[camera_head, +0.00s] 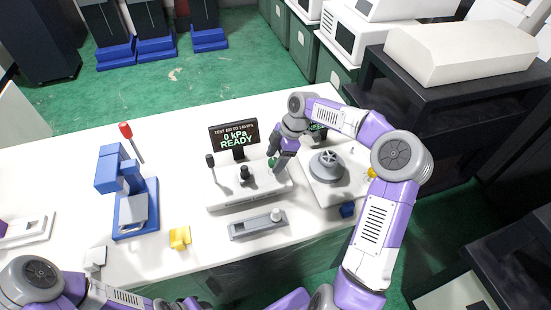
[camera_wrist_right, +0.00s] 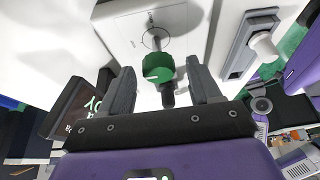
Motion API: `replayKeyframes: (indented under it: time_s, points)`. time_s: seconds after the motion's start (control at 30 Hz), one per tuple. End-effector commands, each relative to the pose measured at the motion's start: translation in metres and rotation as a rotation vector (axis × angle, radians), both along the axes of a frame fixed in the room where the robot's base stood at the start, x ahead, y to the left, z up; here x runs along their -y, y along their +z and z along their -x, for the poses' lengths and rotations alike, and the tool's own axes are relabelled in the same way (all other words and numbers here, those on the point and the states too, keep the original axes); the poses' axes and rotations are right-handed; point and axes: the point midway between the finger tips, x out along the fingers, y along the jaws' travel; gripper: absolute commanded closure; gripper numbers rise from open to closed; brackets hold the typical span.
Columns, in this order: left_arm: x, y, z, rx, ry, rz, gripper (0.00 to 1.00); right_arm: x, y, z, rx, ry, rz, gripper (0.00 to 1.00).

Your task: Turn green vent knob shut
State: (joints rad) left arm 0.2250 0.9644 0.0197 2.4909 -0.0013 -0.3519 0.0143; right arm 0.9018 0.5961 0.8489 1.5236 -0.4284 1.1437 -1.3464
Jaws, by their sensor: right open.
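The green vent knob (camera_wrist_right: 158,70) sits on a short stem on the white test unit (camera_head: 225,197). In the head view only a bit of the knob (camera_head: 271,165) shows beside my right gripper (camera_head: 275,162). In the right wrist view my right gripper (camera_wrist_right: 161,90) is open, with one finger on each side of the knob. The knob lies between or just beyond the fingertips, and I see gaps at both sides. The display (camera_head: 234,137) reads 0 kPa READY. My left arm shows at the lower left, but its gripper is out of view.
A black lever (camera_head: 210,162) and black knob (camera_head: 245,175) stand on the same unit. A grey slotted block (camera_head: 258,224) lies in front. A grey round fixture (camera_head: 327,165) stands to the right, a blue press (camera_head: 133,200) to the left, and a yellow piece (camera_head: 180,238) near the front.

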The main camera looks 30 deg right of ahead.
Motion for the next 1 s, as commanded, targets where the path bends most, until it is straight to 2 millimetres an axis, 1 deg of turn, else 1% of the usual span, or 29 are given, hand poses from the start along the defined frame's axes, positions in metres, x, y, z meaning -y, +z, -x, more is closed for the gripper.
replayKeyframes:
  time_s: [0.2, 0.23, 0.5, 0.6, 0.83, 1.0]
  points:
    - [0.0001, 0.0003, -0.0001, 0.000, 0.000, 0.000, 0.57, -0.0004, 0.0000, -0.0002, 0.001, 0.001, 0.000, 0.37]
    - [0.0001, 0.0003, -0.0001, 0.000, 0.000, 0.000, 0.57, -0.0004, 0.0000, -0.0002, 0.001, 0.001, 0.000, 0.39]
    - [0.0001, 0.0002, -0.0002, 0.000, 0.000, 0.000, 0.57, -0.0001, 0.0001, -0.0002, 0.001, 0.001, 0.000, 0.80]
    - [0.0001, 0.0002, -0.0002, 0.000, 0.000, 0.000, 0.57, -0.0001, 0.0001, -0.0002, 0.001, 0.001, 0.000, 0.93]
    - [0.0001, -0.0002, -0.0002, 0.000, 0.000, 0.000, 0.57, 0.0000, 0.0004, -0.0001, 0.002, -0.021, 0.001, 0.93]
    - [0.0001, -0.0011, -0.0002, 0.000, 0.000, 0.000, 0.57, 0.0002, 0.0004, 0.0006, 0.002, -0.089, 0.003, 0.93]
